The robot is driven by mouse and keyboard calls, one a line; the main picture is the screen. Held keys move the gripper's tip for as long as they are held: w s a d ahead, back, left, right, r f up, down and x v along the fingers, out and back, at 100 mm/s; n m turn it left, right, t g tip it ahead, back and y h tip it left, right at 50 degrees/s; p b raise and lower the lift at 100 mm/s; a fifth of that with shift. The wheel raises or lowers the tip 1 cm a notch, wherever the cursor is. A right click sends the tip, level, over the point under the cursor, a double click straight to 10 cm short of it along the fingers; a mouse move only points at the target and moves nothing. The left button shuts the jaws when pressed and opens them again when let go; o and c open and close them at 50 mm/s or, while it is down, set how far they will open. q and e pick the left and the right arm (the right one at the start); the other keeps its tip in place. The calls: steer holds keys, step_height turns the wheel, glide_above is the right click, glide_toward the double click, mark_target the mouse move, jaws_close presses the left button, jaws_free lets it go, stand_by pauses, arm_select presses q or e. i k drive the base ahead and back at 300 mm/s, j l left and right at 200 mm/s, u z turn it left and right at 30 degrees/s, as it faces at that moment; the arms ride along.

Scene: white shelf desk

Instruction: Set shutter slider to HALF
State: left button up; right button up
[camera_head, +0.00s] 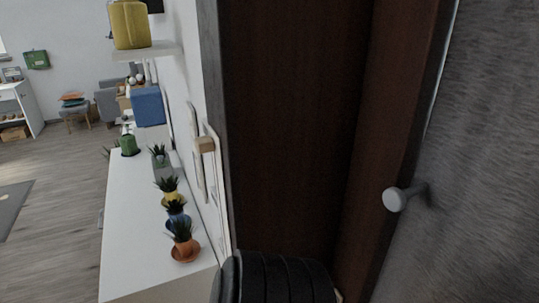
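A small wooden block (205,145), which looks like the shutter slider's handle, sits near the top of a tall white framed panel (221,200) on the wall, left of a dark brown door. The panel is seen at a steep angle, and no HALF mark can be read. A black ribbed part at the bottom centre appears to be mine and stands in front of the panel's lower end. Neither gripper's fingers show, and nothing is seen touching the block.
A white desk (140,240) with several potted plants (182,236) runs along the wall at left. A shelf above holds a yellow container (129,24), with a blue box (148,106) below. Open floor lies far left.

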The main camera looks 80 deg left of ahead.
mark_target(204, 144)
steer(key=u, duration=0.45)
steer(key=j+u, duration=0.15)
steer(key=u, duration=0.75)
steer(key=j+u, duration=0.15)
steer(key=u, duration=0.3)
steer(key=j+u, duration=0.1)
steer(key=u, duration=0.8)
